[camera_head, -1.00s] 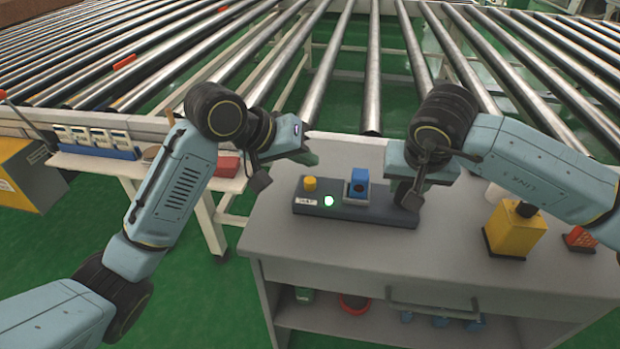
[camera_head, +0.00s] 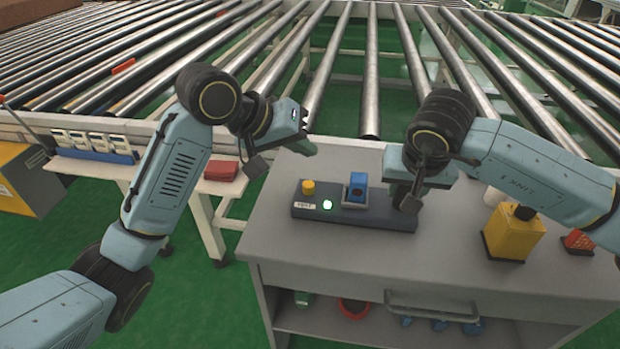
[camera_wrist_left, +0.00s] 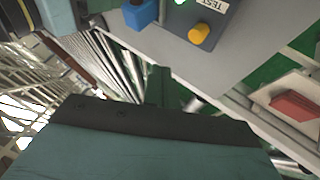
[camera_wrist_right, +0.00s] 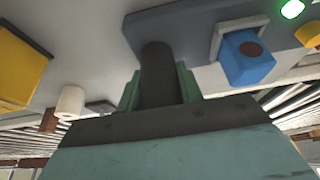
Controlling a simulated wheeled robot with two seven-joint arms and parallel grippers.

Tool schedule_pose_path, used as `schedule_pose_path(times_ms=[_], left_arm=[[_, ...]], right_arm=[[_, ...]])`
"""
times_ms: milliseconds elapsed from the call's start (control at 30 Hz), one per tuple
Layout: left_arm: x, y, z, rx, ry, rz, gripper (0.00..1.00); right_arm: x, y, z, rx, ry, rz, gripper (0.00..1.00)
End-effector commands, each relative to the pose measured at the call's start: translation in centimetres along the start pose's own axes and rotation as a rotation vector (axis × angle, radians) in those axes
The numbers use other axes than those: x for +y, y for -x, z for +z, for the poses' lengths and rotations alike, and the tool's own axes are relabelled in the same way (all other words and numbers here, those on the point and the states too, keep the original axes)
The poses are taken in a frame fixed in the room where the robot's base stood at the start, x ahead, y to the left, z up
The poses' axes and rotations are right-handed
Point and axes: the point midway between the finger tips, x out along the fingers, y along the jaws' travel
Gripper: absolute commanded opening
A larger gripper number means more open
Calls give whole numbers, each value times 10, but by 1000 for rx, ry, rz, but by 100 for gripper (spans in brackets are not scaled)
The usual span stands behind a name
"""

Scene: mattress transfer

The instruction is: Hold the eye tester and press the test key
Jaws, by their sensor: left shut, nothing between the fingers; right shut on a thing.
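The eye tester (camera_head: 332,214) is a dark grey bar lying on the grey cabinet top. It carries a yellow key (camera_head: 308,187) beside a TEST label, a lit green lamp (camera_head: 327,204) and a blue block (camera_head: 357,183) in a grey holder. My right gripper (camera_head: 408,192) is shut on the dark upright post (camera_wrist_right: 157,75) at the tester's right end. My left gripper (camera_head: 312,146) is shut and empty, raised behind the tester and apart from it. The left wrist view also shows the yellow key (camera_wrist_left: 198,33), clear of the fingers.
A yellow box (camera_head: 512,236) with a black top and a red item (camera_head: 577,241) stand on the cabinet's right. A roller conveyor (camera_head: 372,80) runs behind. A side shelf at left holds a red block (camera_head: 221,171) and several white devices.

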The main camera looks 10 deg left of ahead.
Motion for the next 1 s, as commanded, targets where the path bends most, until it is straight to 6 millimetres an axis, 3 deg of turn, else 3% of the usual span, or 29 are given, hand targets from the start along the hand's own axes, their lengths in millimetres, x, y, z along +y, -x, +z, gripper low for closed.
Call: schedule_pose_path(times_ms=[33, 67, 233, 633, 1000], left_arm=[[0, 0, 0, 0, 0, 0, 0], [0, 0, 0, 0, 0, 0, 0], [0, 0, 0, 0, 0, 0, 0], [0, 0, 0, 0, 0, 0, 0], [0, 0, 0, 0, 0, 0, 0]], right_arm=[[0, 1, -1, 4, -1, -3, 0], [0, 1, -1, 4, -1, -3, 39], [0, 1, -1, 2, -1, -2, 61], [0, 10, -1, 3, 1, -2, 62], [0, 84, -2, 7, 0, -2, 62]])
